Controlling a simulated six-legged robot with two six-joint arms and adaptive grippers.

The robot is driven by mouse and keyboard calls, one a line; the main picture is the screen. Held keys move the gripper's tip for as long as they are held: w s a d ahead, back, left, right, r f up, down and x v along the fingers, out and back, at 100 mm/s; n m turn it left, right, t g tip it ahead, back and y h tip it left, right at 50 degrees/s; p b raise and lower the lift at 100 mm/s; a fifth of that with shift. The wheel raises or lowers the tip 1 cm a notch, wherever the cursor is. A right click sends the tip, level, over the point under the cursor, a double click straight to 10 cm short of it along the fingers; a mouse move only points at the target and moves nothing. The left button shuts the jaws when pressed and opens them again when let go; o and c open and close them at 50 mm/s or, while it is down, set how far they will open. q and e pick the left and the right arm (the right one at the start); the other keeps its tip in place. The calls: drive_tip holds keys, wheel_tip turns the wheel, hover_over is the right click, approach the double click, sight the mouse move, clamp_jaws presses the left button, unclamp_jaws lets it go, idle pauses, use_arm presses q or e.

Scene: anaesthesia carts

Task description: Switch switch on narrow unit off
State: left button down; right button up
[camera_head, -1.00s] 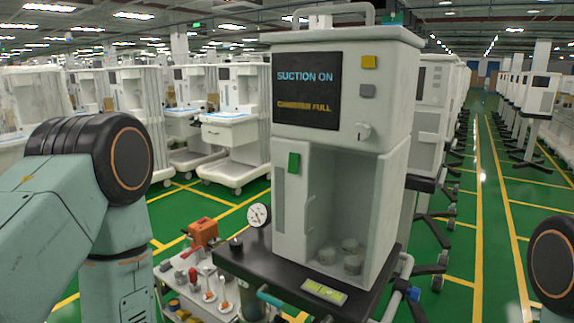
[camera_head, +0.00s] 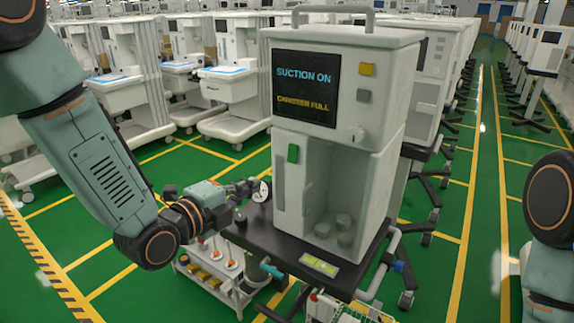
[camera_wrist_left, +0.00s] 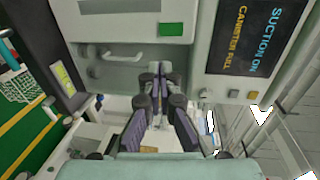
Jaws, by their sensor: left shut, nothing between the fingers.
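The narrow white unit (camera_head: 344,105) stands on a dark base, its screen (camera_head: 304,88) reading "SUCTION ON" and "CANISTER FULL". Beside the screen are a yellow button (camera_head: 367,69), a grey button (camera_head: 363,95) and a small light knob (camera_head: 357,133); a green piece (camera_head: 293,153) sits lower left. My left gripper (camera_head: 255,187) is shut and empty, left of the unit's lower part. In the left wrist view its fingertips (camera_wrist_left: 160,70) point at the lower front, apart from the yellow button (camera_wrist_left: 252,94) and grey button (camera_wrist_left: 233,94). My right gripper is out of view.
A low white trolley (camera_head: 222,284) with small items stands below. Other carts (camera_head: 232,98) line the back left. Green floor with yellow lines is open at the right.

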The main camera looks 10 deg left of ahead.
sight(294, 164)
use_arm(q)
drive_tip(key=p+x, duration=0.1)
drive_tip(key=x, duration=1.3)
drive_tip(key=shift+d+p, duration=0.1)
drive_tip(key=shift+p, duration=0.25)
drive_tip(key=shift+s, duration=0.1)
drive_tip(key=f+t+b, duration=0.1)
drive_tip(key=b, duration=0.2)
drive_tip(key=shift+w+d, duration=0.1)
drive_tip(key=shift+w, duration=0.3)
drive_tip(key=shift+r, duration=0.3)
